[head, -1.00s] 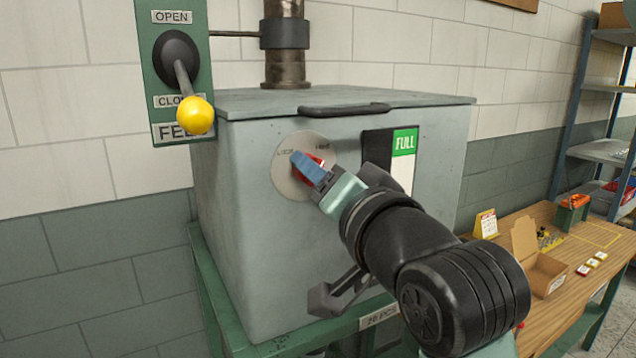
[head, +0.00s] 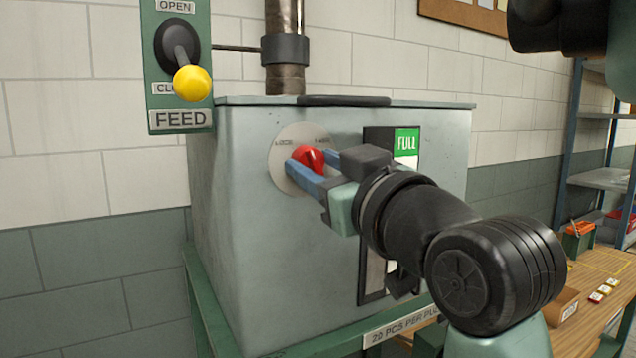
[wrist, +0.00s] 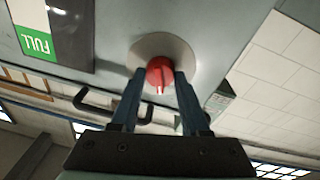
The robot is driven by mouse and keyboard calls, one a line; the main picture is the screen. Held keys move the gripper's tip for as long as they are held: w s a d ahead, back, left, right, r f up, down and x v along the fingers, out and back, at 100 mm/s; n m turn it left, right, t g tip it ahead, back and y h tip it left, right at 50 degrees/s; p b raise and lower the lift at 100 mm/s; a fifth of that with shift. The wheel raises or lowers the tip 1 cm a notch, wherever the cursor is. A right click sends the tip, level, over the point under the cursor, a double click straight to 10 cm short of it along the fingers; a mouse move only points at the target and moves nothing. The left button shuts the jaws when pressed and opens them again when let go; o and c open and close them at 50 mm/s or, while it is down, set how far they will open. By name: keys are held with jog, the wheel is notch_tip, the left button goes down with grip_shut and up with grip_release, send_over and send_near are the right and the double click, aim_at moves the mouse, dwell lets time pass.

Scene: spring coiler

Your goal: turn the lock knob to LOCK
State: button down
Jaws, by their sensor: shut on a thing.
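The red lock knob (head: 309,158) sits on a round pale dial plate (head: 286,182) on the front of a grey-green metal box. The plate has LOCK printed at its upper left and another small label at its upper right. My gripper (head: 312,165) is shut on the knob, with one blue finger on its left and one on its right. In the wrist view the knob (wrist: 160,74) lies between both fingertips, with a white mark on its lower side in that picture. Which label the knob points to is hard to tell.
A FEED panel with a yellow-ended lever (head: 192,83) is at the upper left. A black gauge strip with a green FULL label (head: 407,140) is right of the dial. A dark handle (head: 343,101) runs along the box's top edge. A wooden bench (head: 598,318) stands at right.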

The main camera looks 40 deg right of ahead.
jog(key=shift+f+n+y+b, duration=0.1)
jog(key=shift+n+y+b, duration=0.2)
jog(key=shift+n+b, duration=1.6)
jog(key=shift+n+t+p, duration=0.3)
jog(key=shift+n+p, duration=0.35)
jog(key=shift+n, duration=0.15)
jog(key=shift+c, duration=2)
grip_release()
jog(key=b+v, duration=0.2)
jog(key=v, duration=1.1)
